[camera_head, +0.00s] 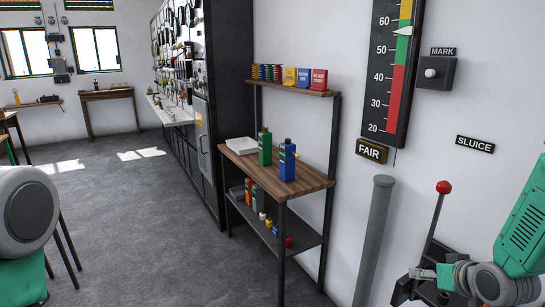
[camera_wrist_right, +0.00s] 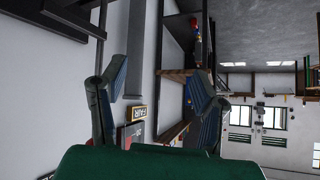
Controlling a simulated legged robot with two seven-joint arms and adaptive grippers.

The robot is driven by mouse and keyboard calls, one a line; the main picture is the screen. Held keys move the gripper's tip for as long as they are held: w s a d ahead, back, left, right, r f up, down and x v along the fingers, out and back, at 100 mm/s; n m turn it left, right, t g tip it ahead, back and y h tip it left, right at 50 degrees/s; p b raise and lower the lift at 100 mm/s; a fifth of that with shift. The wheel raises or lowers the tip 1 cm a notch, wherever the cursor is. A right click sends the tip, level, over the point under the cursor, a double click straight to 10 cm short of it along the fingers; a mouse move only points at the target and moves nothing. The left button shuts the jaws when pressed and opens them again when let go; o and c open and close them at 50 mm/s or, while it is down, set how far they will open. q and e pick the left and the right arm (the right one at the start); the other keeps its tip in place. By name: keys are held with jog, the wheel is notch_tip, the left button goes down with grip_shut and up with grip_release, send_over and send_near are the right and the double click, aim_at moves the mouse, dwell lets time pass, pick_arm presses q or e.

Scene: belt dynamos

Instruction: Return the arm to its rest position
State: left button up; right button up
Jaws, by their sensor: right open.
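My right arm (camera_head: 525,230), green and grey, comes in at the lower right of the head view. Its gripper (camera_head: 425,275) is small there and overlaps the dark base of a lever in the picture. In the right wrist view the two fingers (camera_wrist_right: 160,88) stand wide apart with nothing between them. The lever (camera_head: 437,220) has a red knob and stands upright, tilted slightly. I cannot tell whether the gripper touches its base. Part of my left arm (camera_head: 28,215) shows at the left edge; its gripper is out of view.
A grey post (camera_head: 375,235) stands left of the lever. A wooden-topped shelf unit (camera_head: 300,184) with blue and green bottles is by the wall. A large gauge (camera_head: 395,70), a FAIR sign (camera_head: 371,151) and a SLUICE sign (camera_head: 475,144) hang there. The grey floor at left is mostly clear.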

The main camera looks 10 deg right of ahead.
jog(key=s+a+f+n+g+b, duration=0.2)
jog(key=s+a+f+g, duration=0.3)
jog(key=s+a+f, duration=0.7)
jog(key=s+a+f+g, duration=0.2)
jog(key=s+f, duration=0.2)
jog(key=s, duration=0.5)
jog(key=s+a+f+n+g, duration=0.1)
jog(key=s+f, duration=0.3)
jog(key=s, duration=0.6)
jog(key=shift+a+g+y+b, duration=0.3)
jog(key=shift+a+g+b, duration=0.15)
jog(key=shift+g, duration=0.15)
